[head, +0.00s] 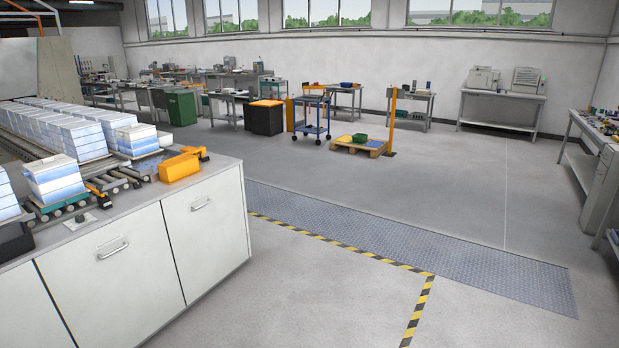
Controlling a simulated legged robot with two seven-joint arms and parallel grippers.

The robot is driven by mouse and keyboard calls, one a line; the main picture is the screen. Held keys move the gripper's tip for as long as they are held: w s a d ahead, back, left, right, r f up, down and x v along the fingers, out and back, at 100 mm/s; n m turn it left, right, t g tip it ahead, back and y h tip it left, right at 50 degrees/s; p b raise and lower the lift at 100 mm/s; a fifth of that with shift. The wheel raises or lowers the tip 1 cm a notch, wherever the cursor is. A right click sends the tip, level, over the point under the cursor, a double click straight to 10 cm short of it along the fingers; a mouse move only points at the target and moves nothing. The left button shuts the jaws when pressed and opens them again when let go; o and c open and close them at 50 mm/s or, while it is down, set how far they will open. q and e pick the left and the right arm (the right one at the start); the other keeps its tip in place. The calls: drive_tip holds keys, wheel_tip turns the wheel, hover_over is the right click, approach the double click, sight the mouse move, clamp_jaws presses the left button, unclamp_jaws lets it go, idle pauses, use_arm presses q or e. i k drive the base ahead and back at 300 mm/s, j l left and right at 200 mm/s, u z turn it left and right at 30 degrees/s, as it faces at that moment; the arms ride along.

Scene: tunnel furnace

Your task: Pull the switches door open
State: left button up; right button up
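A white cabinet stands at the lower left, with flat doors on its front. One door (125,290) has a horizontal bar handle (113,250) near its top. The door to its right (208,240) has a similar handle (200,204). Both doors look closed. No label marks either one as the switches door, so I cannot tell which it is. Neither of my grippers is in view.
A roller conveyor with stacked white-and-blue blocks (70,135) runs along the cabinet top, beside an orange device (180,165). Black-yellow floor tape (340,243) borders a grey floor plate (450,252). Open floor lies right of the cabinet. A blue trolley (311,115) stands farther back.

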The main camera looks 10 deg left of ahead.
sight(204, 222)
drive_tip(key=i+j+u, duration=0.15)
drive_tip(key=u, duration=0.35)
drive_tip(key=i+u, duration=0.7)
drive_tip(key=u, duration=0.25)
drive_tip(key=i+u, duration=0.1)
drive_tip(key=i, duration=2.8)
drive_tip(key=l+z, duration=0.05)
drive_tip(key=l, duration=0.05)
